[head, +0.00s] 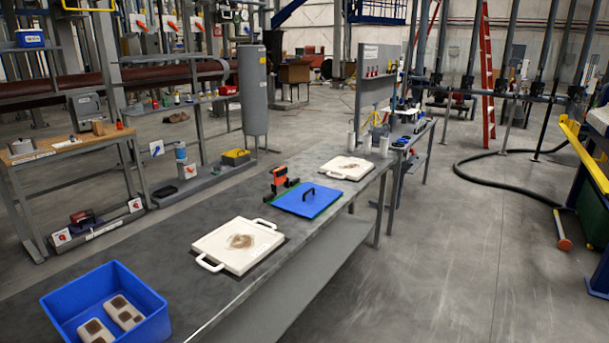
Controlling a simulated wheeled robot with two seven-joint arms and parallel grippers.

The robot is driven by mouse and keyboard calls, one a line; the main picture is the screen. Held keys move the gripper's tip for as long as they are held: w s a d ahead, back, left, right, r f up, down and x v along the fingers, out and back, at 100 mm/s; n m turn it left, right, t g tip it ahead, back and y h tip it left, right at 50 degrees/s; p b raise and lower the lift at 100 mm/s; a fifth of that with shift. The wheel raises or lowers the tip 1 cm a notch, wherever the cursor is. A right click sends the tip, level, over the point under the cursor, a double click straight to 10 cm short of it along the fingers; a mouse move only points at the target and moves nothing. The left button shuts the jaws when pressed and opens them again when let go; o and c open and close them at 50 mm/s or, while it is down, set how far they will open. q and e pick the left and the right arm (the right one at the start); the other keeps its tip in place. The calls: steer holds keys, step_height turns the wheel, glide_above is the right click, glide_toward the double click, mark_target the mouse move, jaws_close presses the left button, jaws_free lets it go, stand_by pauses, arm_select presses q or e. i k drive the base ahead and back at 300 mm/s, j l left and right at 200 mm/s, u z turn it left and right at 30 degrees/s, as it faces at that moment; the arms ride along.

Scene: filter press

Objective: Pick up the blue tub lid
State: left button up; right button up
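The blue tub lid (298,204) is a flat blue square with a dark arched handle on top. It lies on the long grey bench (160,247), between two white plates, with its handle facing up. A thin green edge shows along its right side. The open blue tub (148,329) stands at the near left end of the bench, partly cut off by the frame. It holds grey-beige blocks with dark tops. Neither of my grippers shows in the head view.
A white plate with side handles and a brown stain (215,239) lies nearer than the lid. A similar white plate (328,171) lies beyond it. An orange and black upright object (280,178) stands close behind the lid. Open floor (450,250) lies right of the bench.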

mark_target(308, 199)
steer(key=i+l+z, duration=0.25)
steer(key=i+z, duration=0.2)
steer(key=i, duration=0.45)
steer(key=i+z, duration=0.45)
steer(key=i, duration=0.4)
steer(key=i+u, duration=0.35)
steer(key=i, duration=0.15)
steer(key=i+l+u, duration=0.3)
steer(key=i, duration=0.25)
steer(key=j, duration=0.1)
